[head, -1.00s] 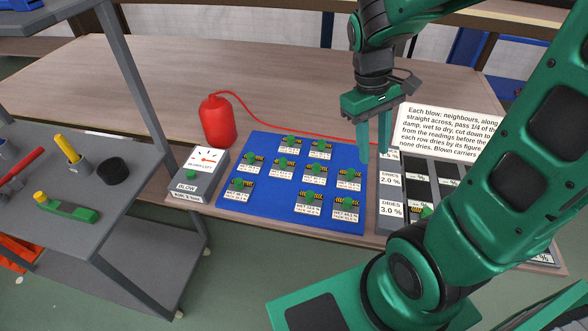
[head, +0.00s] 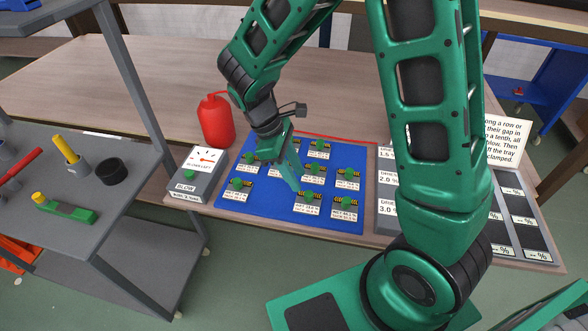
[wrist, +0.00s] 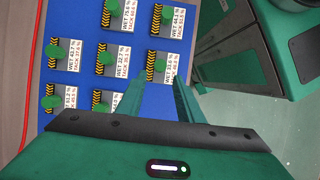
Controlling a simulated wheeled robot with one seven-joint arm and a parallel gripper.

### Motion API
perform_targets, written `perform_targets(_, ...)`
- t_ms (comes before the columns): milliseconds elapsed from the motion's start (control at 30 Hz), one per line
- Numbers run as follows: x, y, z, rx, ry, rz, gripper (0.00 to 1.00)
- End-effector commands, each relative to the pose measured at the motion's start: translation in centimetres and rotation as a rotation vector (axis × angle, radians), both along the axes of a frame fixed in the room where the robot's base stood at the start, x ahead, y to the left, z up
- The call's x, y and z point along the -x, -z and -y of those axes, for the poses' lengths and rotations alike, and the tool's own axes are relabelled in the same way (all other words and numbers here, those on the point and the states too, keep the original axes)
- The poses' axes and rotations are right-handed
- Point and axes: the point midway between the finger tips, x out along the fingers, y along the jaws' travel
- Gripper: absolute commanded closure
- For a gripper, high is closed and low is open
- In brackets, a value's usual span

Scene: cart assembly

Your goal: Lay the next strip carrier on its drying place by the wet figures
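Several strip carriers with green knobs and striped ends lie on the blue mat (head: 262,210), each with a wet and tack label. My gripper (head: 294,184) is over the middle of the mat, pointing down and empty. In the wrist view my gripper (wrist: 157,84) has its two fingers apart, with one carrier (wrist: 158,68) just beyond and between the tips; whether they touch it I cannot tell. Another carrier (wrist: 107,60) lies beside it. The grey drying tray (head: 385,221), with dark slots and "DRIES" figures of 2.0 % and 3.0 %, is at the right, partly hidden by my arm.
A grey blower box (head: 196,176) with a dial and BLOW button stands left of the mat. A red bottle (head: 215,120) with a red hose stands behind it. A white text sign (head: 508,143) is behind the tray. A grey shelf cart (head: 130,175) stands at the left.

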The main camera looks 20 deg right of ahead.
Motion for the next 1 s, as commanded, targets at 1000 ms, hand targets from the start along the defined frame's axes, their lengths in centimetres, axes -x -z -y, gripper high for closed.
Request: perform_targets(1000, 1.5, 6.1, 2.2, 0.000, 0.003, 0.000, 1.00)
